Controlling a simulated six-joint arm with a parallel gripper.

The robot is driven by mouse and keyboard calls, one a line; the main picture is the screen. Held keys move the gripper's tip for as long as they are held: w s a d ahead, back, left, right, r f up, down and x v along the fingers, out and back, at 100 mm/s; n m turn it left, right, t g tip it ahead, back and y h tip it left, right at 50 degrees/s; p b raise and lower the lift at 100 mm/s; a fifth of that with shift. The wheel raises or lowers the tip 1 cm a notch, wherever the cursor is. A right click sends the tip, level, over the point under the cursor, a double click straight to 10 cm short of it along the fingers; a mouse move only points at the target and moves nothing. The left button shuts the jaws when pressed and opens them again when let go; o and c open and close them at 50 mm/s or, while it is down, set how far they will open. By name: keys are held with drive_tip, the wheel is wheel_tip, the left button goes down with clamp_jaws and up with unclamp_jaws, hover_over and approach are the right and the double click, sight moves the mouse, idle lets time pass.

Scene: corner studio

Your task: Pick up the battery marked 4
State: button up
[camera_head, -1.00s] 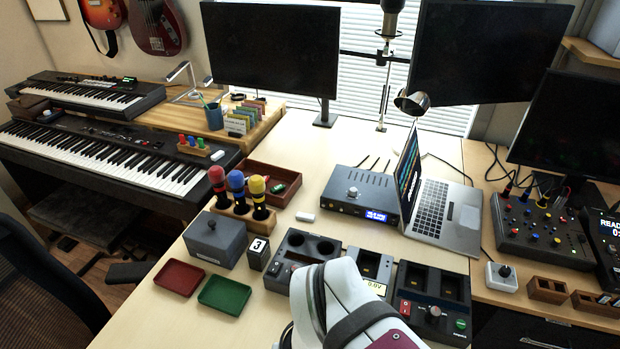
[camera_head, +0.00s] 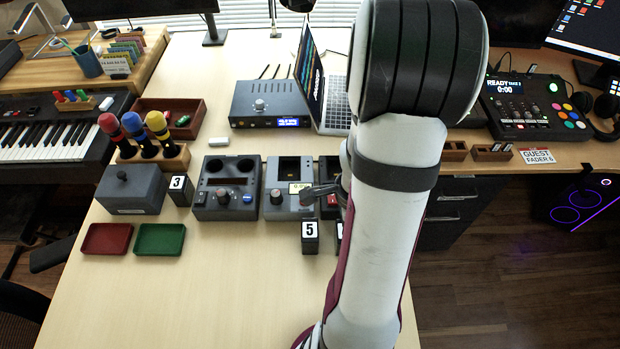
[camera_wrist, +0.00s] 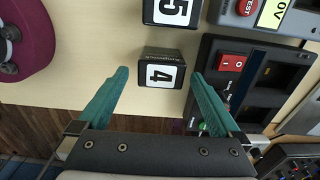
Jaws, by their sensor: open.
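The battery marked 4 (camera_wrist: 161,73) is a dark block with a white label in the wrist view. It shows between the two teal fingers of my gripper (camera_wrist: 160,77), which is open, with a visible gap on each side. I cannot tell how far the fingertips are from it in depth. In the head view my arm hides most or all of this battery. The battery marked 5 (camera_wrist: 172,11) is close by, above it in the wrist view; in the head view it stands (camera_head: 309,237) on the table in front of the chargers.
A black charger with a red switch (camera_wrist: 236,65) is right beside my right finger. The battery marked 3 (camera_head: 180,191) stands left of the grey chargers (camera_head: 226,201). A red tray (camera_head: 106,240) and a green tray (camera_head: 160,240) lie at left. The table's front middle is clear.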

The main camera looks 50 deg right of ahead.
wheel_tip(320, 180, down, 6)
drive_tip(key=shift+r, duration=0.2)
drive_tip(key=shift+w, duration=0.1)
clamp_jaws()
